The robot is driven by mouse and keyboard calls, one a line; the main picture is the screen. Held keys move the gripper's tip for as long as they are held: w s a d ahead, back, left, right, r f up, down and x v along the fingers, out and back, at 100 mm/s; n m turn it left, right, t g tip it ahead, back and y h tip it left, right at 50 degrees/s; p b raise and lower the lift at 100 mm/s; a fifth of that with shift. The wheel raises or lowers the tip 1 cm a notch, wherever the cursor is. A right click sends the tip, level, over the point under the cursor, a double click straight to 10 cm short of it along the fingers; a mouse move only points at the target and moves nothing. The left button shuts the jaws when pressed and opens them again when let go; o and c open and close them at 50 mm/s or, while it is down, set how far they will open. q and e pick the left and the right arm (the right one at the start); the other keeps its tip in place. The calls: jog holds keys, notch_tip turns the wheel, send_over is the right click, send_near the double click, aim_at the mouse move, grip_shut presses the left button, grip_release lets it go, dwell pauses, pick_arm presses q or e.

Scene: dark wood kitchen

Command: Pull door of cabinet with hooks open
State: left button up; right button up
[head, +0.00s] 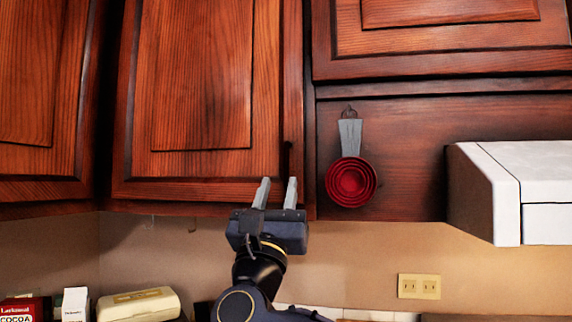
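The cabinet door (203,80) is the dark reddish wood panel in the middle left of the head view, and it looks closed. Two small hooks (151,222) hang below its cabinet. A thin dark handle (287,158) stands upright near the door's lower right edge. My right gripper (277,182) points up at the door's lower right corner. Its two grey fingers are apart, with nothing seen held between them. The right fingertip is just below the handle and may hide its lower end; I cannot tell whether they touch. My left gripper is not in view.
Red measuring cups (350,182) hang on the wood panel to the right. A white range hood (520,185) juts out farther right. Another cabinet door (40,90) is at the left. Boxes (25,308) and a cream container (138,304) stand below. An outlet (419,286) is on the wall.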

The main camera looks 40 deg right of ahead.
aim_at(286, 163)
jog(key=p+x, duration=0.4)
jog(key=x, duration=0.3)
jog(key=shift+d+r, duration=0.25)
jog(key=shift+d, duration=0.05)
jog(key=shift+w, duration=0.1)
jog(key=shift+c, duration=0.3)
grip_shut()
